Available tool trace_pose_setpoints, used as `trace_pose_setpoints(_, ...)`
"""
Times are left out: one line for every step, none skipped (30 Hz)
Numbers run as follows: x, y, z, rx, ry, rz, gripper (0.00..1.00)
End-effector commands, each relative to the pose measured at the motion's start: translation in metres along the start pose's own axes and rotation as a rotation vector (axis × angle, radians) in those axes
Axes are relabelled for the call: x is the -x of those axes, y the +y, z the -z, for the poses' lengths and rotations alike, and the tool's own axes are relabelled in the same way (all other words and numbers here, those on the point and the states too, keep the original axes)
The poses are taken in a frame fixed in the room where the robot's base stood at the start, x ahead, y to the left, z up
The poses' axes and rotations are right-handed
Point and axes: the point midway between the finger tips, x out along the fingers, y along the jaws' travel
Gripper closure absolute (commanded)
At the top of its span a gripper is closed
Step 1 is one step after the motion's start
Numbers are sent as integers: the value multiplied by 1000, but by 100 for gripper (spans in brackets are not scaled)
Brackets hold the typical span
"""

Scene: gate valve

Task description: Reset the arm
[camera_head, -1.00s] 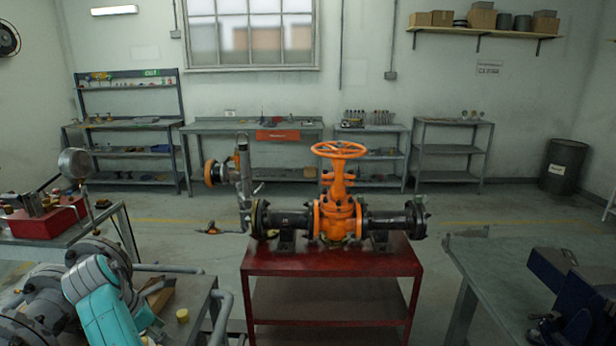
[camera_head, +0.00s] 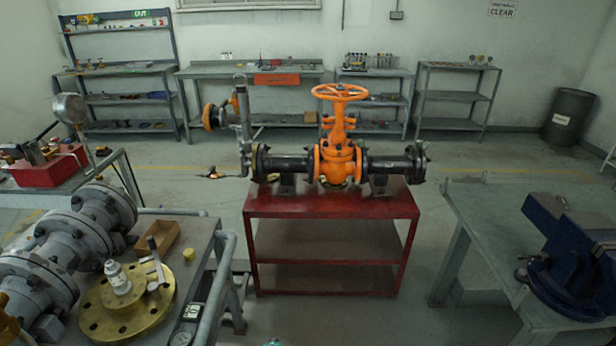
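My arm and my gripper are not in view now. An orange gate valve (camera_head: 335,160) with an orange handwheel (camera_head: 340,92) on top stands upright in a black flanged pipe (camera_head: 396,165). The pipe rests on a red metal stand (camera_head: 330,204) in the middle of the view. A vertical pipe with a smaller orange-rimmed fitting (camera_head: 210,117) is to the left of the valve. Nothing touches the handwheel.
At the lower left, a grey table bears a large flanged pipe (camera_head: 70,230), a brass flange (camera_head: 128,305) and a small white bottle (camera_head: 117,278). A blue vise (camera_head: 580,255) sits on a right-hand bench (camera_head: 480,225). Floor shows on both sides of the stand.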

Motion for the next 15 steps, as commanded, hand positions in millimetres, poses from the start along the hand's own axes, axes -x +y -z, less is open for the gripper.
trace_pose_setpoints(-3, -20, -16, -41, 5, -10, 54)
trace_pose_setpoints(-3, -29, -23, -66, 11, -21, 54)
trace_pose_setpoints(-3, -40, -33, -101, 18, -34, 54)
trace_pose_setpoints(-3, -50, -40, -127, 24, -42, 54)
trace_pose_setpoints(-2, -59, -47, -152, 30, -52, 54)
trace_pose_setpoints(0, -70, -56, -188, 38, -64, 54)
trace_pose_setpoints(1, -79, -63, -214, 44, -74, 54)
trace_pose_setpoints(4, -88, -70, -239, 50, -83, 54)
trace_pose_setpoints(7, -99, -78, -275, 58, -95, 54)
trace_pose_setpoints(10, -108, -85, -301, 65, -105, 54)
trace_pose_setpoints(13, -116, -90, -327, 72, -115, 54)
trace_pose_setpoints(18, -127, -98, -363, 81, -126, 54)
trace_pose_setpoints(22, -135, -104, -390, 87, -136, 54)
trace_pose_setpoints(27, -143, -110, -416, 94, -146, 54)
trace_pose_setpoints(34, -153, -117, -451, 103, -158, 54)
